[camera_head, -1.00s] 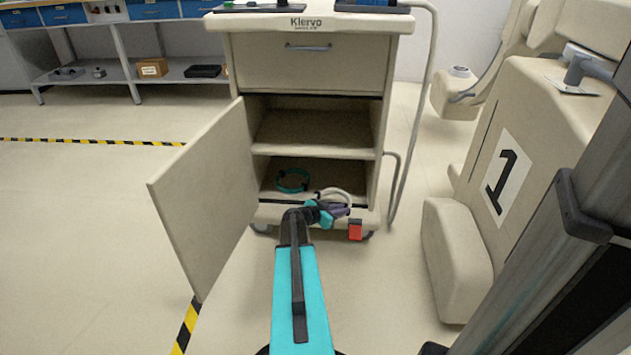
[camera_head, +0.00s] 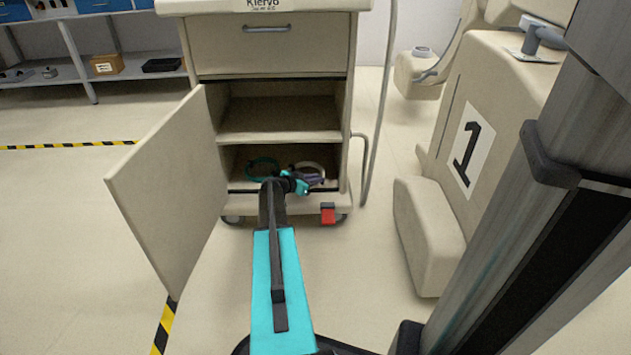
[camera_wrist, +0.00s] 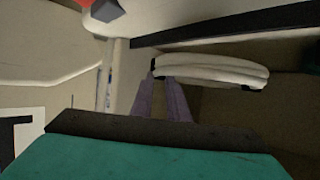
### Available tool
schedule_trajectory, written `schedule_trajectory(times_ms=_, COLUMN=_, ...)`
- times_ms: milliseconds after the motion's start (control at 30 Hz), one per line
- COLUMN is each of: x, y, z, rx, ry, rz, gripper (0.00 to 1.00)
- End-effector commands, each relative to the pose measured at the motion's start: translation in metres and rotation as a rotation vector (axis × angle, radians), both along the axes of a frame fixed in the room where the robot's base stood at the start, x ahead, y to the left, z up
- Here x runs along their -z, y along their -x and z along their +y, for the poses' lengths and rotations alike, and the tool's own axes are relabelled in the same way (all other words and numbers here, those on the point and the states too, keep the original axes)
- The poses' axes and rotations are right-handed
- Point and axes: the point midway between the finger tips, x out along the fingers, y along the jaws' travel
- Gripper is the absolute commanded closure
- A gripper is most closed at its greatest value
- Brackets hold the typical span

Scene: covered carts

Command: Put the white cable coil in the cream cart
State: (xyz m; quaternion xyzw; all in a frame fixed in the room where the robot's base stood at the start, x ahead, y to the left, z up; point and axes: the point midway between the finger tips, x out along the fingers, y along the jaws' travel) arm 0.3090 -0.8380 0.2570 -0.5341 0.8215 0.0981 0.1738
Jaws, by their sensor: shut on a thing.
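The cream cart (camera_head: 270,47) stands ahead with its door (camera_head: 168,190) swung open to the left, showing an upper shelf and a lower compartment. My gripper (camera_head: 312,180) reaches into the front of the lower compartment, at its right side. It is shut on the white cable coil (camera_head: 311,167). In the wrist view the coil (camera_wrist: 212,70) lies across the tips of the purple fingers (camera_wrist: 160,100), its white loops bound with dark ties. I cannot tell whether the coil touches the compartment floor.
A teal coil (camera_head: 262,167) lies in the lower compartment, left of my gripper. The upper shelf (camera_head: 280,133) is empty. A beige machine marked 1 (camera_head: 470,155) stands to the right. A red pedal (camera_head: 328,213) sits at the cart's base.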

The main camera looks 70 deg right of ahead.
Motion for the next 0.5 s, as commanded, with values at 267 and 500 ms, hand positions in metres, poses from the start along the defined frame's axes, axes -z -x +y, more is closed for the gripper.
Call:
schedule_trajectory(times_ms=267, x=0.005, y=-0.009, z=-0.037, rx=-0.001, ry=0.001, rz=-0.001, gripper=1.0)
schedule_trajectory(times_ms=500, x=0.005, y=-0.014, z=-0.054, rx=-0.001, ry=0.002, rz=-0.001, gripper=1.0)
